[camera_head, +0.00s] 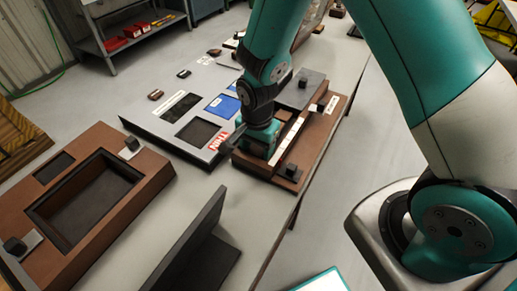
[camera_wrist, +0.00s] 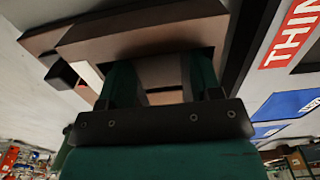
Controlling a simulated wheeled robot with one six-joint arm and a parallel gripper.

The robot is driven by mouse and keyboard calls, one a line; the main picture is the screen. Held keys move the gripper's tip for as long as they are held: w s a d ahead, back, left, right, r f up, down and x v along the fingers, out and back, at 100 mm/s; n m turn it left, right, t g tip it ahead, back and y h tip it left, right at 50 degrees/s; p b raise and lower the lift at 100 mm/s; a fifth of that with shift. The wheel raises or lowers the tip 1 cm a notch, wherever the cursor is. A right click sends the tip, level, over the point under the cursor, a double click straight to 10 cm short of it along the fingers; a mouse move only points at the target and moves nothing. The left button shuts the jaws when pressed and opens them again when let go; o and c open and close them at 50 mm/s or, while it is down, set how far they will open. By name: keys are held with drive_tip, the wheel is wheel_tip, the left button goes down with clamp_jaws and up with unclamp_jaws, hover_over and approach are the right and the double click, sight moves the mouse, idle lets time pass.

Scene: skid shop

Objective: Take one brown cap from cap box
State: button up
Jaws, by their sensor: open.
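A brown wooden box (camera_head: 326,128) with a pale label strip and small black knobs stands on the right part of the bench; I cannot read whether it is the cap box. My gripper (camera_head: 258,142) is down at its left end, pointing at the bench. In the wrist view, my gripper (camera_wrist: 160,82) is open, with its two green fingers reaching to the dark opening of a brown box (camera_wrist: 140,32). A brown surface shows between the fingers; I cannot tell whether it is a cap. No cap is clearly visible.
A grey panel (camera_head: 145,122) with dark recesses and a blue label lies left of the gripper. A brown tray (camera_head: 150,165) with an empty recess is at the front left. A dark upright plate (camera_head: 205,235) stands near the front. Small brown pieces lie farther back.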

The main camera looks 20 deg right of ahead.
drive_tip(key=shift+c, duration=0.4)
drive_tip(key=c, duration=0.6)
drive_tip(key=shift+r, duration=0.15)
